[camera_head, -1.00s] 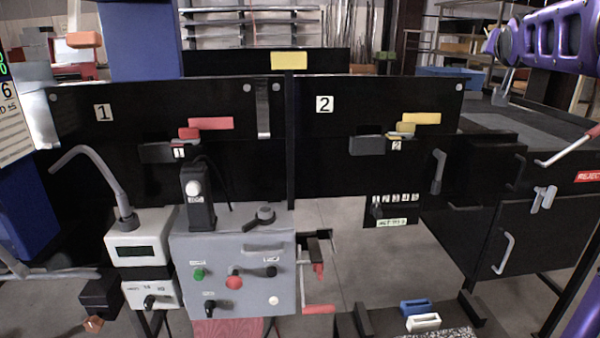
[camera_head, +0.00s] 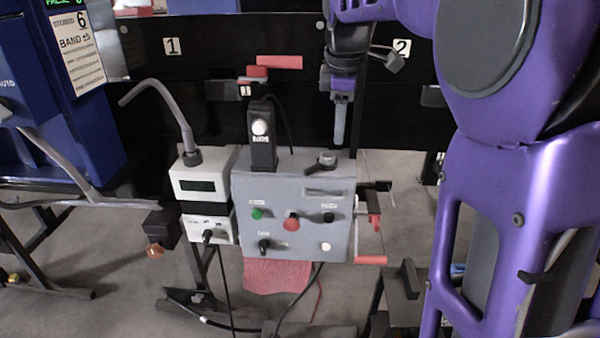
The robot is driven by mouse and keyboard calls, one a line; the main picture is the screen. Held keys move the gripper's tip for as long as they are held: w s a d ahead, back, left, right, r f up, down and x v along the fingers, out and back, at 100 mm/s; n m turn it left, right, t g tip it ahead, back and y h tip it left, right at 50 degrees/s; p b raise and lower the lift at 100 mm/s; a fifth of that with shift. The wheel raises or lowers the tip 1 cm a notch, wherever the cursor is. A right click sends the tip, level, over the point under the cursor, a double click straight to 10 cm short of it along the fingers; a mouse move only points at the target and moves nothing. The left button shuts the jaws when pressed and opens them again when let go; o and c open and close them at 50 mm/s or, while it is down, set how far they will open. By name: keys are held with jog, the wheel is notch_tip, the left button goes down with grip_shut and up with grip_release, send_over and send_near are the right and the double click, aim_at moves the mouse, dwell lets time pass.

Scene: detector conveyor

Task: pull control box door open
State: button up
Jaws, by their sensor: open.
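The grey control box (camera_head: 300,228) stands in the middle of the view with its front door closed. The door carries a green button, a red button, black knobs and a white button. A grey bar handle (camera_head: 322,192) lies across its upper right. A dark latch-like knob (camera_head: 326,160) sits on the top edge. My gripper (camera_head: 340,138) is open and empty, pointing down above the box's right part, apart from the handle. It is seen nearly edge-on, so the gap between its fingers is hard to see.
A black device with a white button (camera_head: 262,140) stands on top of the box. A white meter unit (camera_head: 200,180) with a bent grey tube (camera_head: 170,105) stands just left. Red-ended levers (camera_head: 370,260) stick out right of the box. My purple arm covers the right side.

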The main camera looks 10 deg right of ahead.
jog(key=a+f+n, duration=0.1)
jog(key=a, duration=0.1)
jog(key=b, duration=0.3)
send_near(326, 198)
jog(key=shift+g, duration=0.4)
jog(key=f, duration=0.2)
jog(key=w+f, duration=0.1)
jog(key=f, duration=0.2)
jog(key=w+f, duration=0.1)
jog(key=f, duration=0.1)
jog(key=shift+w+d+f, duration=0.15)
jog(key=shift+d, duration=0.15)
grip_shut()
dwell(0.4)
